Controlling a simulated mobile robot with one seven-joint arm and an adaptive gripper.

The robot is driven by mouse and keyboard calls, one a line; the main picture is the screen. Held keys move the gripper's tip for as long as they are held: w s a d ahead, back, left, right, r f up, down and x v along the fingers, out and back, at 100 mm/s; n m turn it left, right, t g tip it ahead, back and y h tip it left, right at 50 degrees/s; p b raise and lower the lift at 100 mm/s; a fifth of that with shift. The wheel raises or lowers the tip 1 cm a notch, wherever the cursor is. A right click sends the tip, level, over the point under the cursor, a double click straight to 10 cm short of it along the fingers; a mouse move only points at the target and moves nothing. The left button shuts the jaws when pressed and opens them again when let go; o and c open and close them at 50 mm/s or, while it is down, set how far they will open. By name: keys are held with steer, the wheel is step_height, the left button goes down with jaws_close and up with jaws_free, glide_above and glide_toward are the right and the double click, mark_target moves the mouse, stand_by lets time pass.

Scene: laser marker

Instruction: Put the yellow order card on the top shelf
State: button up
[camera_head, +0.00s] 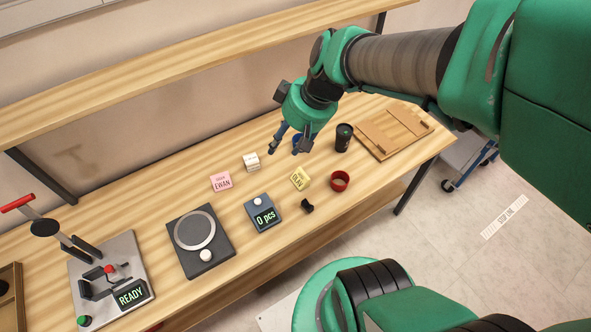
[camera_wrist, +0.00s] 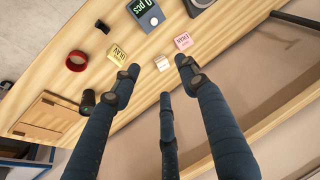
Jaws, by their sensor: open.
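The yellow order card (camera_head: 300,179) stands on the wooden bench, between the small counter display and the red ring. It also shows in the wrist view (camera_wrist: 117,55), left of my fingers, with dark lettering that seems to read OLAV. My gripper (camera_head: 287,145) is open and empty above the back of the bench, behind and apart from the yellow card; its fingers show in the wrist view (camera_wrist: 158,75). The top shelf (camera_head: 180,62) is a long wooden board above the bench at the back wall, and its visible surface is bare.
A pink EWAN card (camera_head: 221,182), a white card (camera_head: 251,162), a red ring (camera_head: 339,181), a black cup (camera_head: 343,137) and a counter (camera_head: 263,214) stand near the yellow card. A wooden board (camera_head: 385,136) lies at the right end. A press (camera_head: 105,275) stands left.

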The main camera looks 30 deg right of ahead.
steer(key=w+d+f+y+b, duration=0.1)
steer(key=w+d+f, duration=0.3)
steer(key=d+f, duration=0.75)
steer(key=t, duration=0.1)
glide_toward(305, 174)
steer(key=d+v, duration=0.1)
steer(key=v, duration=0.3)
steer(key=shift+f+m+b, duration=0.1)
steer(key=shift+m+b, duration=0.2)
steer(key=shift+b, duration=0.05)
steer(key=shift+a, duration=0.15)
steer(key=shift+b+x, duration=0.85)
steer(key=shift+x, duration=3.4)
steer(key=shift+w+a+f, duration=0.1)
steer(key=shift+w+a, duration=0.05)
steer(key=shift+b+x, duration=0.55)
steer(key=shift+x, duration=1.9)
steer(key=shift+c, duration=0.2)
